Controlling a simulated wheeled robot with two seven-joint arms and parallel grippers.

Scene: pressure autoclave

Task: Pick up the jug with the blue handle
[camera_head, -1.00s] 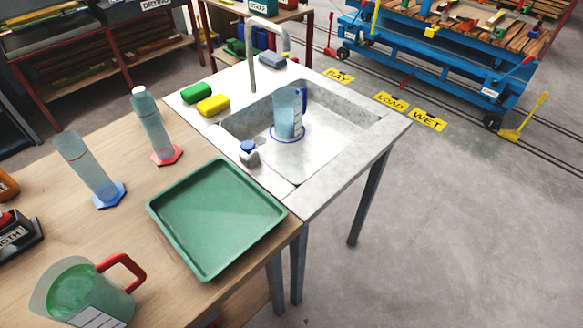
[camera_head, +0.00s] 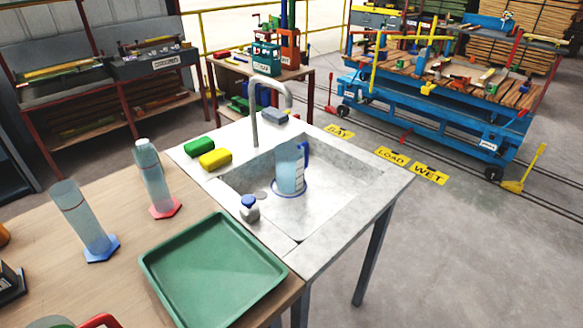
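The jug with the blue handle (camera_head: 289,169) stands upright in the basin of the sink (camera_head: 345,200). It is clear, with a pale label and a blue ring around its base, and its blue handle is on its right side. Another jug, with a red handle (camera_head: 100,321), is cut off at the bottom left edge. Neither of my grippers is in view.
A green tray (camera_head: 213,268) lies on the wooden table left of the sink.

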